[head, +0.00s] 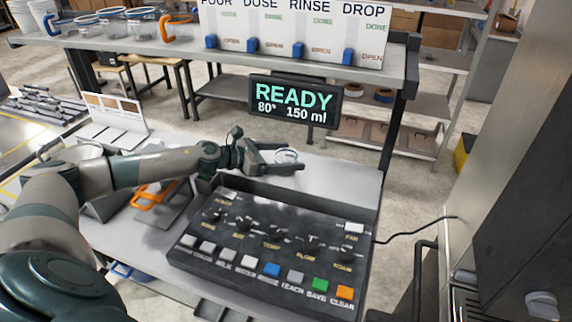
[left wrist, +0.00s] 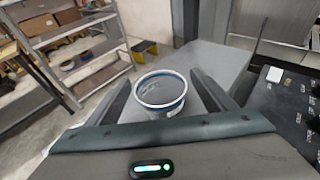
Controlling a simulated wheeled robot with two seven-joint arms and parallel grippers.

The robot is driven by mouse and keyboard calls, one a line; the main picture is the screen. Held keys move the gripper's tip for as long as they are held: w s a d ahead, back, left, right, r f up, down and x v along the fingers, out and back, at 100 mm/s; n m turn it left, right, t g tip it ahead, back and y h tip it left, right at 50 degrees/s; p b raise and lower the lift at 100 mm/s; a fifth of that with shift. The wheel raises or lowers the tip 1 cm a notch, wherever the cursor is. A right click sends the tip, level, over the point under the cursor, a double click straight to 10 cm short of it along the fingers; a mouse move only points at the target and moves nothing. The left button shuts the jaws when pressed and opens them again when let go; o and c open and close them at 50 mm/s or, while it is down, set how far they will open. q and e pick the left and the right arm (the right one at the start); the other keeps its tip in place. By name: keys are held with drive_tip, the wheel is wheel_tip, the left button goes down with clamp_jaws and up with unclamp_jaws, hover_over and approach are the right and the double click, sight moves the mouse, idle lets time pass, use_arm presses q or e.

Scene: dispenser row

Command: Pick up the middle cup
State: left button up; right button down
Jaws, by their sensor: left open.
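A clear cup with a blue rim (head: 287,155) is at the far side of the counter, behind the black button panel. In the left wrist view the cup (left wrist: 160,91) is between the two fingers of my left gripper (head: 283,162). The fingers are open, one on each side of the cup, and I cannot tell whether either touches it. Other clear cups (head: 112,22) stand on the upper shelf at the back left. A pale round rim (head: 90,151) shows partly behind my left arm. My right gripper is not in view.
The button panel (head: 262,250) fills the counter's near right. A READY display (head: 294,101) hangs behind the counter. Orange-handled items (head: 152,194) lie under my left arm. The counter right of the cup (head: 345,183) is clear. A tall dark cabinet (head: 520,190) stands at the right.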

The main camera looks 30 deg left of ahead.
use_arm(q)
drive_tip(key=c, duration=1.1)
drive_tip(key=shift+r, duration=0.15)
drive_tip(key=shift+r, duration=0.7)
drive_tip(key=s+d+r+p, duration=0.7)
drive_tip(key=d+r, duration=0.1)
drive_tip(key=r, duration=0.1)
drive_tip(key=shift+s+d+r+p, duration=0.2)
drive_tip(key=shift+s+d+p, duration=0.1)
drive_tip(key=shift+d+p, duration=0.1)
